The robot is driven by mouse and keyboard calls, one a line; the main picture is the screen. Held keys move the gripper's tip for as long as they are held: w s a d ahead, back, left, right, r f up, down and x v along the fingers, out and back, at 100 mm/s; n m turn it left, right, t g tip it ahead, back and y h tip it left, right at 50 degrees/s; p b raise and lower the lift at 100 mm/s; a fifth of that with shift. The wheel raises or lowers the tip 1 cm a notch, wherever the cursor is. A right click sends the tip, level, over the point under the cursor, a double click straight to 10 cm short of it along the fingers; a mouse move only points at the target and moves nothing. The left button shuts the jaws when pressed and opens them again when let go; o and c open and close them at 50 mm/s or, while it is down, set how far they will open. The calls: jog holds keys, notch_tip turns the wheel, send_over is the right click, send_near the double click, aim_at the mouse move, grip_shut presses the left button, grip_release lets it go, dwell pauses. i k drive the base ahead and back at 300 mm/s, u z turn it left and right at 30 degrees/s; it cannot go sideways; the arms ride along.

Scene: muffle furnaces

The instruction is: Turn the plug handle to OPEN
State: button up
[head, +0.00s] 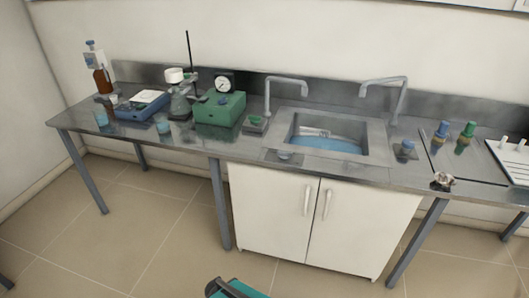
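I cannot make out a handle marked OPEN at this size. A green box (219,117) stands on the bench left of the sink, with a small dark blue part (223,99) on its top. A round dial gauge (224,83) shows just behind that part. A glass flask (180,105) stands left of the box, below a white round piece (174,75) and near a thin upright rod (190,52). Which of these parts is the plug handle, and how it is turned, I cannot tell. I see nothing that is clearly my gripper.
The sink (375,145) with two taps (287,80) holds blue water. Left on the bench are a brown bottle (102,80), a blue device (141,106) and small beakers (163,127). Bottles (441,132) stand right. A teal and black thing (238,289) is cut off below.

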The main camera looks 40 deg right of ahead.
aim_at(283, 154)
jog(key=u, duration=0.55)
jog(key=k, duration=1.55)
jog(key=z, duration=1.3)
jog(key=i, duration=0.8)
jog(key=u, duration=0.15)
